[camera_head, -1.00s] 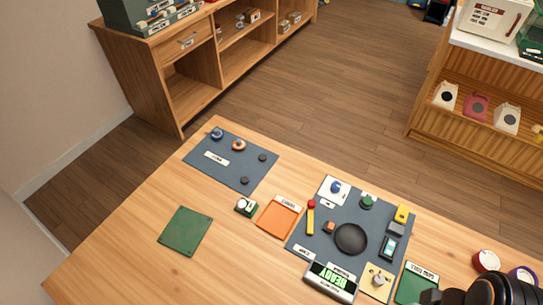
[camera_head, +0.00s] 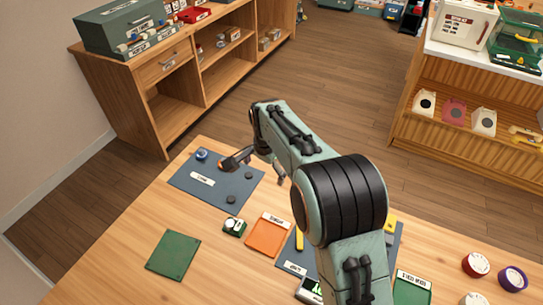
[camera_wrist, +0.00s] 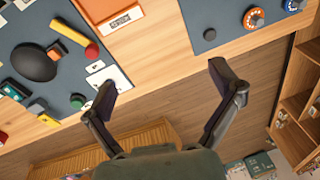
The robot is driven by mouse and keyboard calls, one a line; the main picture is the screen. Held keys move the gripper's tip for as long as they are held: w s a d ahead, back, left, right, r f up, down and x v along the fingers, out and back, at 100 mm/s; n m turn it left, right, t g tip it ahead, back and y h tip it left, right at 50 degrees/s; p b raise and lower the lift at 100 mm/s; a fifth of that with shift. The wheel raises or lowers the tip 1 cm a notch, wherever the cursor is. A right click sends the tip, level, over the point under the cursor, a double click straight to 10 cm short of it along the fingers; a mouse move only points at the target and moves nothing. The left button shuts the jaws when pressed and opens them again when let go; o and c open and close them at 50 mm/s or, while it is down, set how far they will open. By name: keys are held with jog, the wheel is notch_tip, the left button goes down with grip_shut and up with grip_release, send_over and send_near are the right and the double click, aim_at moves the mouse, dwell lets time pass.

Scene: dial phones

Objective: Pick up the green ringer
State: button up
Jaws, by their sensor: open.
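In the wrist view a small round green piece (camera_wrist: 77,101) stands on the dark mat (camera_wrist: 50,95), near a white card partly behind a finger. My arm hides it in the head view. I cannot tell which is the ringer. My gripper (camera_wrist: 162,82) is open and empty, its fingers wide apart.
The orange tray (camera_head: 266,238) lies between the mats. The far-left mat (camera_head: 196,181) holds dials and black discs. A black round piece (camera_wrist: 35,62) and a yellow-red stick (camera_wrist: 75,37) lie near the green piece. A green plate (camera_head: 172,254) lies front left.

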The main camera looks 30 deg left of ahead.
jog(key=n+g+h, duration=0.1)
jog(key=n+g, duration=0.1)
send_over(234, 223)
notch_tip(234, 223, down, 10)
jog(key=shift+s, duration=0.1)
notch_tip(234, 223, down, 6)
jog(key=shift+r, duration=0.1)
jog(key=c, duration=1.3)
